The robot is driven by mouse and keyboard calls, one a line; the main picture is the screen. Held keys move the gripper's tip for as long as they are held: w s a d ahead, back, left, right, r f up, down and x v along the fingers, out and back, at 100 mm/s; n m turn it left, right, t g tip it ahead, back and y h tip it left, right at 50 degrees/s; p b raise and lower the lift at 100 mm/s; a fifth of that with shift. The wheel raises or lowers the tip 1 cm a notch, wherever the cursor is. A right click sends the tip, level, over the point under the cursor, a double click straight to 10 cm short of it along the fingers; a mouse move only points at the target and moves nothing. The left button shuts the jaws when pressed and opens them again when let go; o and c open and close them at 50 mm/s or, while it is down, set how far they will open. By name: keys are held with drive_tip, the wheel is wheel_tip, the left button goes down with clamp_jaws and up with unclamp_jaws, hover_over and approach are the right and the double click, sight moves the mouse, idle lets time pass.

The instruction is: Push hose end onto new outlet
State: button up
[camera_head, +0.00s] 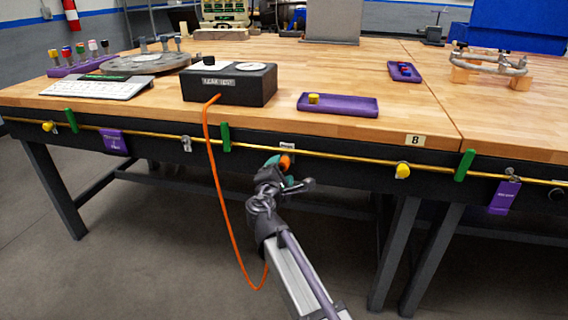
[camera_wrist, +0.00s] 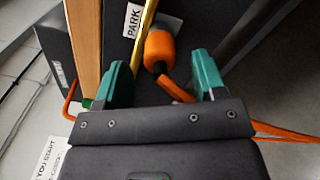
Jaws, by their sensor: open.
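The orange hose (camera_head: 216,180) leaves the front of a black box (camera_head: 228,86) labelled as a leak test, hangs below the bench edge and loops up toward my arm. Its thick orange end (camera_wrist: 159,50) is beside the white PARK label in the wrist view, close to the yellow pipe. It shows in the head view (camera_head: 286,162) at my gripper. My gripper (camera_wrist: 160,72) is open, with its teal fingers on either side of the hose just behind the thick end. Contact is unclear. I cannot tell which fitting is the new outlet.
A yellow pipe (camera_head: 340,154) runs along the bench front with yellow knobs (camera_head: 403,171), green clips (camera_head: 465,165) and purple tags (camera_head: 504,196). A purple tray (camera_head: 338,105) and a keyboard (camera_head: 97,88) lie on the bench. Dark legs (camera_head: 395,255) stand below right.

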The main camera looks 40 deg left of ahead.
drive_tip(key=shift+x, duration=1.4)
clamp_jaws()
